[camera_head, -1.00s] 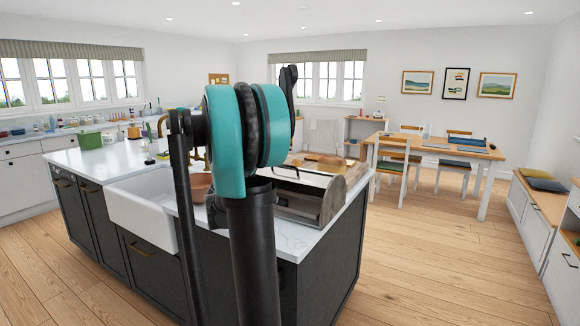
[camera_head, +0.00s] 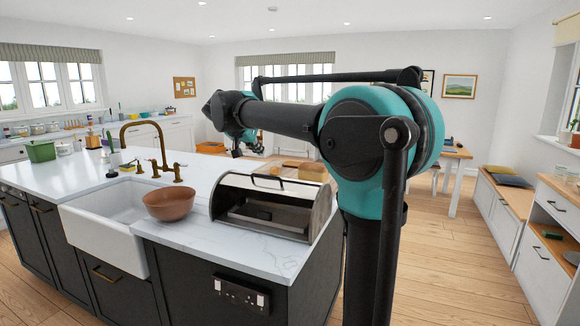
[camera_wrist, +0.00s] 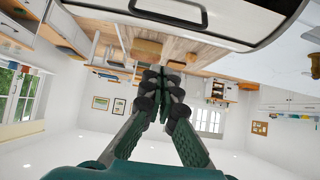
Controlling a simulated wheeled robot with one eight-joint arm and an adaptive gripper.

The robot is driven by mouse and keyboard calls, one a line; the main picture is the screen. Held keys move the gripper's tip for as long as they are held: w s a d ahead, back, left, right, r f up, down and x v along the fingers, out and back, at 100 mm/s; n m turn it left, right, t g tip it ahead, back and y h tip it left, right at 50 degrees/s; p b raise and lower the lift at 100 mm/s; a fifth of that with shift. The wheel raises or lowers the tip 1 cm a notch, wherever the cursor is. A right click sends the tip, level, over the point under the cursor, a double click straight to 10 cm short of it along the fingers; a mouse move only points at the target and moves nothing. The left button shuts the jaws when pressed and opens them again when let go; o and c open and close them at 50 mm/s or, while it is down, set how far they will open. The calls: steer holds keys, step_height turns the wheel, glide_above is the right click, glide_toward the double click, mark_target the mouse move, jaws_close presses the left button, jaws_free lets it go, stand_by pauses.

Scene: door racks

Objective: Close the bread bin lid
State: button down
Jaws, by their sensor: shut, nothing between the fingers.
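The bread bin (camera_head: 240,222) stands on the white island worktop near its right end, with a curved silver body. Its lid is raised: the dark handle (camera_head: 268,180) sits high at the top and the front gapes onto a dark interior. The bin also shows upside down at the top of the wrist view (camera_wrist: 262,38). My gripper (camera_head: 250,151) is above and beyond the bin, apart from it and its handle. In the wrist view my gripper (camera_wrist: 165,73) has its fingers together and empty.
A brown bowl (camera_head: 171,204) stands left of the bin, beside the white sink (camera_head: 108,222) and brass tap (camera_head: 150,150). Wooden items (camera_head: 312,172) lie behind the bin. The worktop in front of the bin is clear. A dining table (camera_head: 456,153) stands beyond.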

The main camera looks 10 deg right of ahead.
glide_above(268, 184)
steer(key=w+d, duration=0.1)
steer(key=w, duration=0.1)
steer(key=f, duration=0.6)
steer(key=shift+s, duration=0.25)
steer(key=shift+s+a+f, duration=0.55)
steer(key=shift+s+f, duration=0.1)
steer(key=shift+s, duration=0.1)
steer(key=shift+s+a+f, duration=0.4)
steer(key=shift+s+f, duration=0.1)
steer(key=shift+s, duration=0.05)
